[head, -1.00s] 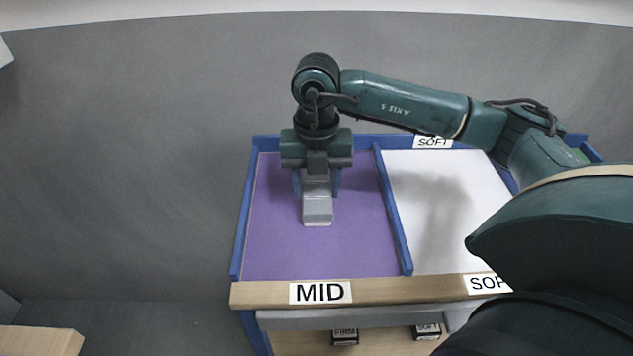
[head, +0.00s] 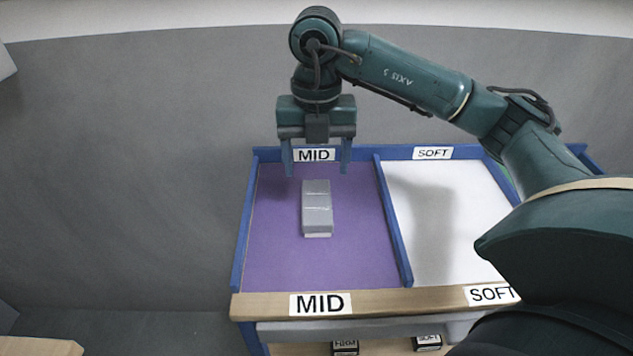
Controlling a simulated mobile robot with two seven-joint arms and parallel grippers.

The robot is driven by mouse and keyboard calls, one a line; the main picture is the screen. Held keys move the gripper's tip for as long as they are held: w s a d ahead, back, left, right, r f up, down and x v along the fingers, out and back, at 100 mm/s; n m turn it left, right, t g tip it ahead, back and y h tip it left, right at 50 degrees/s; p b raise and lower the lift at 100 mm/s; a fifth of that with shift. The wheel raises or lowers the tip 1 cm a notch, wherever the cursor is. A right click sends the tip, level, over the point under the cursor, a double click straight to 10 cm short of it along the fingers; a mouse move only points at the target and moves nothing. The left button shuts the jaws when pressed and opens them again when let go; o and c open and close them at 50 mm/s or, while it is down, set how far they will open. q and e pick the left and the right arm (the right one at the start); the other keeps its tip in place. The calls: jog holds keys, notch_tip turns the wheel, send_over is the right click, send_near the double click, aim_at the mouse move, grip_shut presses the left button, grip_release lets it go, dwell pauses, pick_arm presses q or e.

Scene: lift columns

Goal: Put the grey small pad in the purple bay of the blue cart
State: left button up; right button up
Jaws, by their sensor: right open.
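The grey small pad (head: 317,208) lies on the purple bay floor (head: 275,250) of the blue cart (head: 243,222), clear of the bay's walls. My right gripper (head: 316,172) is open and empty. It hangs above the back part of the purple bay, behind and above the pad, with its two blue fingers apart and nothing between them. My left gripper is not in the head view.
A white bay (head: 432,240) labelled SOFT lies to the right, past a blue divider (head: 393,222). A wooden front rail (head: 400,300) carries MID and SOFT labels. A lower shelf holds dark FIRM and SOFT labelled blocks. My right arm covers the right side.

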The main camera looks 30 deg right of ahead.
notch_tip(320, 180, up, 4)
jog(key=shift+r, duration=0.25)
jog(key=shift+f, duration=0.1)
dwell(0.4)
